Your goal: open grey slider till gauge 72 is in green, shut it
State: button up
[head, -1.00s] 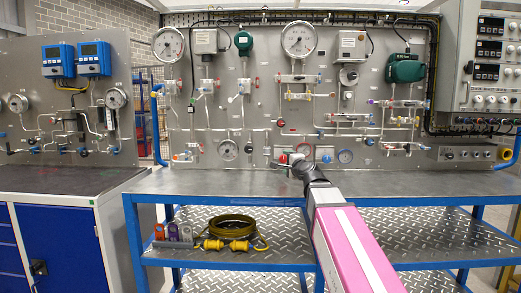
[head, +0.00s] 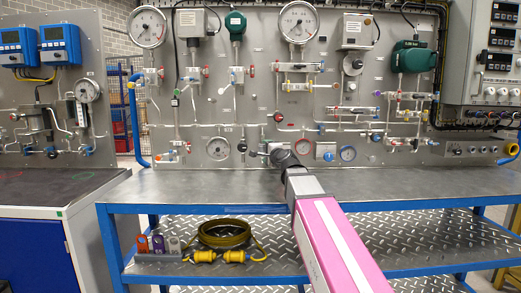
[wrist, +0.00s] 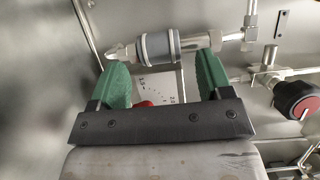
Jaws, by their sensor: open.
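In the wrist view, my gripper (wrist: 162,64) is open, with green fingers apart on either side of a grey sleeve, which looks like the grey slider (wrist: 158,47). The slider sits on a metal tube. I cannot tell whether the fingers touch it. Something red shows low between the fingers. In the head view, my arm reaches the lower middle of the panel, and the fingertips cannot be made out. Which gauge is 72 cannot be read.
A red-and-black knob (wrist: 297,99) stands right of my gripper in the wrist view. The metal bench top (head: 210,186) is clear.

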jog(key=x, duration=0.6)
jog(key=shift+w, duration=0.3)
jog(key=shift+a, duration=0.15)
